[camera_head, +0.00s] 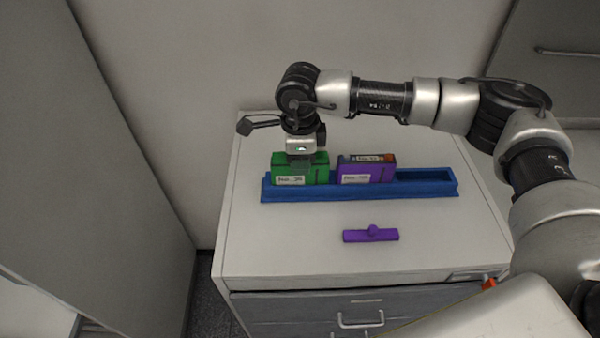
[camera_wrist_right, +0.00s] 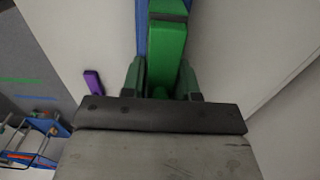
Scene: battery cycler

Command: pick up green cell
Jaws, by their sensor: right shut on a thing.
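The green cell (camera_head: 301,169) stands upright in the left part of the blue tray (camera_head: 360,192), with a white label on its front. My right gripper (camera_head: 302,158) is directly above it, pointing down, and is shut on the top of the green cell. In the right wrist view the green cell (camera_wrist_right: 166,45) lies between the two fingers (camera_wrist_right: 161,85). The gripper hides part of the cell's top. My left gripper is not in view.
A purple cell (camera_head: 366,170) with an open top stands in the tray beside the green one. The tray's right slot (camera_head: 424,176) is empty. A purple lid (camera_head: 371,234) with a knob lies in front on the white cabinet top (camera_head: 290,245). Walls stand behind and left.

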